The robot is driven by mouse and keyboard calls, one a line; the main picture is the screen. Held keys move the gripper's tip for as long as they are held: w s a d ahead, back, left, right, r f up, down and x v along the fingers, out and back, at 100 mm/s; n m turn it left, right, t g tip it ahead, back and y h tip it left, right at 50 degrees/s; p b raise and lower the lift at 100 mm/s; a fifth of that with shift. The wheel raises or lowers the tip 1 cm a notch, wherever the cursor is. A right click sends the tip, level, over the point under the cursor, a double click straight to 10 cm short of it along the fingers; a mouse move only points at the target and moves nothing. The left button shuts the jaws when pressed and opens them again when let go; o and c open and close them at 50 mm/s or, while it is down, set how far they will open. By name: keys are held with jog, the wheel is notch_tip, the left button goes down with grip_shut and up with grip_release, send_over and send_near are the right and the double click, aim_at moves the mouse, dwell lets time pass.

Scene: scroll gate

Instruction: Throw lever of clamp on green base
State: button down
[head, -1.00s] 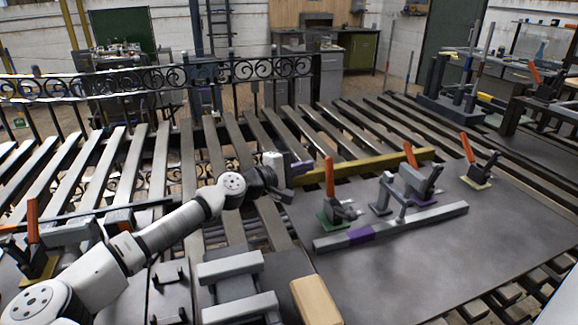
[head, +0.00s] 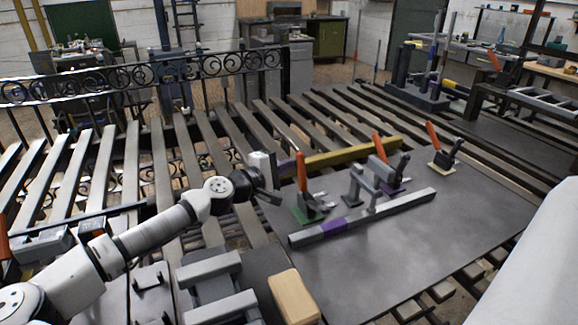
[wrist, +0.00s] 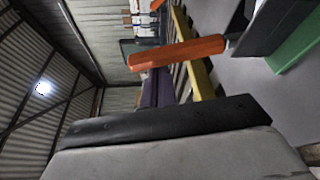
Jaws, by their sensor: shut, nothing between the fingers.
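The clamp with the green base (head: 308,217) stands on the grey table in front of my arm's end. Its orange lever (head: 301,172) stands upright. My gripper (head: 275,198) is shut and empty, just left of this clamp in the head view, with a small gap seeming to remain. In the wrist view the orange lever (wrist: 178,53) crosses the upper middle, and the green base (wrist: 296,46) shows at the upper right. My gripper's dark edge fills the lower part of that view. Whether it touches the lever cannot be told.
A clamp on a purple base (head: 390,187) and one on a yellow base (head: 441,167) stand farther right. A grey bar with a purple band (head: 365,216) lies in front, a yellow bar (head: 340,154) behind. A wooden block (head: 293,298) lies nearer. The table's right front is clear.

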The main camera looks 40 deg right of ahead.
jog(key=shift+m+h, duration=0.3)
jog(key=shift+m, duration=0.4)
jog(key=s+b, duration=0.1)
jog(key=b, duration=0.2)
jog(key=s+b, duration=0.2)
jog(key=b, duration=0.1)
jog(key=s+a+b, duration=0.1)
jog(key=s+b, duration=0.1)
jog(key=b, duration=0.1)
jog(key=shift+r, duration=0.25)
jog(key=shift+s, duration=0.15)
